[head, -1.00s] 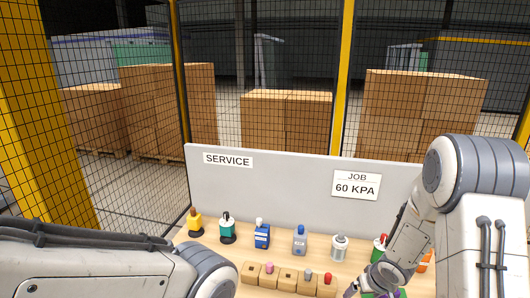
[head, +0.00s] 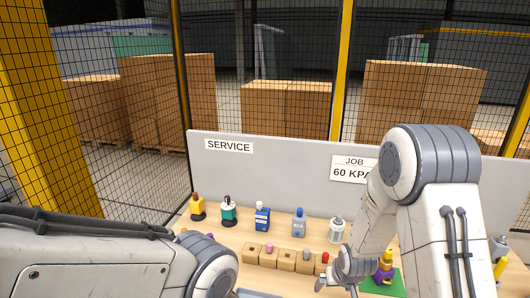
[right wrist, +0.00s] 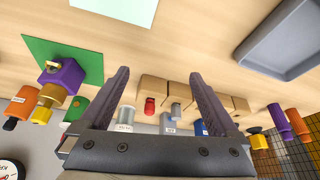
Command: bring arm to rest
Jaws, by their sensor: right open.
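My right gripper (head: 333,284) is near the front of the table in the head view, left of the green mat (head: 396,285). In the right wrist view the right gripper (right wrist: 160,85) is open, with nothing between its two dark fingers. A purple and yellow device (head: 384,268) stands on the green mat, apart from the fingers; it also shows in the right wrist view (right wrist: 62,78). My left arm comes in at the lower left of the head view, but its gripper is out of the picture.
Wooden blocks (head: 287,259) with small coloured pegs stand beyond the right gripper. Behind them is a row of small devices, including a blue one (head: 262,217). A grey panel (head: 270,172) closes the back. The right wrist view shows a grey tray (right wrist: 262,52) and bare tabletop.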

